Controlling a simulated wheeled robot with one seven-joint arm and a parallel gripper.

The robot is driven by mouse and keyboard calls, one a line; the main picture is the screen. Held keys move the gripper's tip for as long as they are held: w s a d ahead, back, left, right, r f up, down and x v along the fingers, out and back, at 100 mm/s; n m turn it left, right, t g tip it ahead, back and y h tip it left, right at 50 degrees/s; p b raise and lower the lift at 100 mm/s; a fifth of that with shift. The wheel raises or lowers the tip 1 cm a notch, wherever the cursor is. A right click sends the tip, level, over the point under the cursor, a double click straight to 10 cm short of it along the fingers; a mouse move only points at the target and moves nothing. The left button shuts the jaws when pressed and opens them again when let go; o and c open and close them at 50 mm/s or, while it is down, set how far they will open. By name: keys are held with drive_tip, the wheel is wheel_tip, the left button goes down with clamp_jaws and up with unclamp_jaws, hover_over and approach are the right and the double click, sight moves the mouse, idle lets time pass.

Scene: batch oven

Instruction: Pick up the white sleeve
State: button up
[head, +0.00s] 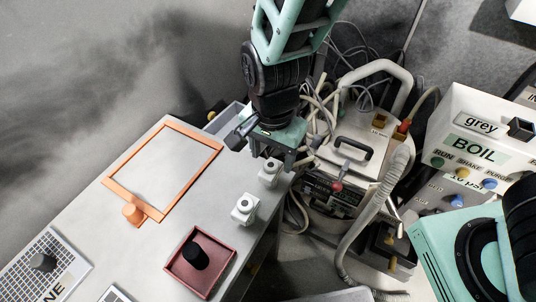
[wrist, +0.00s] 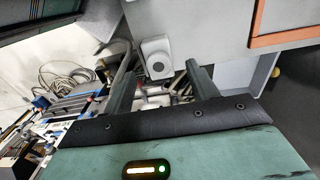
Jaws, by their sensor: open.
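Two small white pieces with squarish bodies and round tops stand near the table's right edge in the head view. One white piece (head: 269,172) is close below my gripper (head: 280,152); the other white piece (head: 244,207) stands nearer the front. I cannot tell which is the white sleeve. In the wrist view one white piece (wrist: 157,58) shows at the table edge, beyond and between the fingertips of my gripper (wrist: 161,70). The fingers are apart, with nothing held between them. From these views I cannot tell the height of the fingers over the table.
The grey table (head: 130,235) carries an orange frame (head: 192,134), a red tray (head: 175,268) with a black knob and a labelled grid plate (head: 70,262). Right of the table stands a machine with hoses and a handle (head: 354,147). A "BOIL" box (head: 480,125) is farther right.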

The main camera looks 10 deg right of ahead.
sight(271, 167)
drive_tip(key=shift+s+a+f, duration=0.1)
drive_tip(key=shift+s+f, duration=0.05)
drive_tip(key=shift+f, duration=2.9)
drive_tip(key=shift+c, duration=0.4)
drive_tip(key=c, duration=1)
